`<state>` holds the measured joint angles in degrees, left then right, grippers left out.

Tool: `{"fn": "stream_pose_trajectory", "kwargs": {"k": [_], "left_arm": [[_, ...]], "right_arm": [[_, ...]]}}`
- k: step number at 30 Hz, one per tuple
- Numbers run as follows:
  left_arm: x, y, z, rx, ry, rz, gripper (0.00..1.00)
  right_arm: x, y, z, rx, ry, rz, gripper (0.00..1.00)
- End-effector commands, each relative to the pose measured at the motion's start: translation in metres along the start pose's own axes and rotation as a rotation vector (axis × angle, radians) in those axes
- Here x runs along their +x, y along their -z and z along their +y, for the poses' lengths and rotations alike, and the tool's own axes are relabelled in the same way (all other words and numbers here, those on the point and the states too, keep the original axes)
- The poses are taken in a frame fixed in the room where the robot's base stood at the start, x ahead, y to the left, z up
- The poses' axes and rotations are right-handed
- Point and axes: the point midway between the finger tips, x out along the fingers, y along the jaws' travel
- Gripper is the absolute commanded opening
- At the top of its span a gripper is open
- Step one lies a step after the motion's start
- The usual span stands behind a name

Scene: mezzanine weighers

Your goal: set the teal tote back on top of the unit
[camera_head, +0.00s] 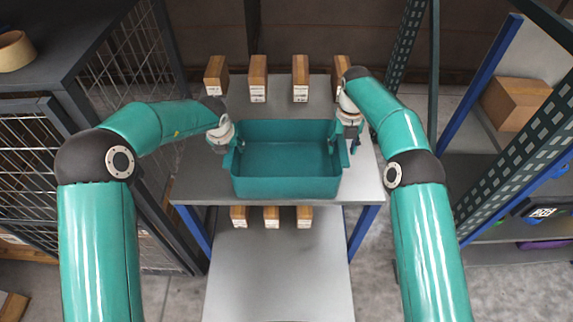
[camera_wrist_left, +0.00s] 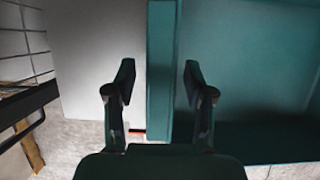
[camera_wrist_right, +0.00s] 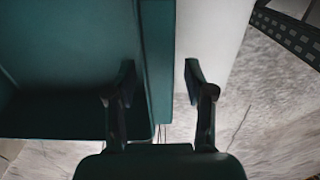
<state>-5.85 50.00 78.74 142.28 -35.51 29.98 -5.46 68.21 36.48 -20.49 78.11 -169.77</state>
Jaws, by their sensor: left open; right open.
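The teal tote (camera_head: 286,187) stands upright and empty on the grey top shelf of the unit (camera_head: 205,188), near its front edge. My left gripper (camera_head: 232,152) is at the tote's left end. In the left wrist view its open fingers (camera_wrist_left: 160,85) stand on either side of the tote's left wall (camera_wrist_left: 160,60). My right gripper (camera_head: 352,143) is at the right end. In the right wrist view its open fingers (camera_wrist_right: 160,85) stand on either side of the right wall (camera_wrist_right: 157,50). I cannot tell whether any finger touches the tote.
Several small brown boxes (camera_head: 258,80) line the back of the top shelf. More small boxes (camera_head: 271,216) stand on the lower shelf (camera_head: 278,270). A mesh cage (camera_head: 125,75) is close on the left. A blue-post rack (camera_head: 480,85) stands on the right.

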Motion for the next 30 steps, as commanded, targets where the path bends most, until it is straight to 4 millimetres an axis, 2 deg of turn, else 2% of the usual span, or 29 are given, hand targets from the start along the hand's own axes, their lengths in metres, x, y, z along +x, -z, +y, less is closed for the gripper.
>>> {"fn": "stream_pose_trajectory", "kwargs": {"k": [7,11,14,24,30], "left_arm": [[-0.002,0.000,-0.001,0.000,0.001,-0.001,0.53],[-0.011,-0.001,-0.001,0.000,0.001,-0.002,0.53],[-0.026,-0.001,-0.001,0.000,0.002,-0.003,0.53],[-0.092,-0.001,-0.001,0.002,0.002,-0.003,0.53],[-0.114,-0.001,-0.001,0.001,0.002,-0.001,0.53]], "right_arm": [[0.000,0.000,0.000,0.000,-0.001,0.000,0.53],[0.000,0.000,0.000,0.000,-0.001,0.000,0.53],[0.000,0.000,0.000,0.001,-0.001,0.000,0.53],[0.000,0.000,0.000,0.001,-0.001,0.000,0.53],[-0.001,0.000,0.000,0.001,-0.001,-0.001,0.53]]}}
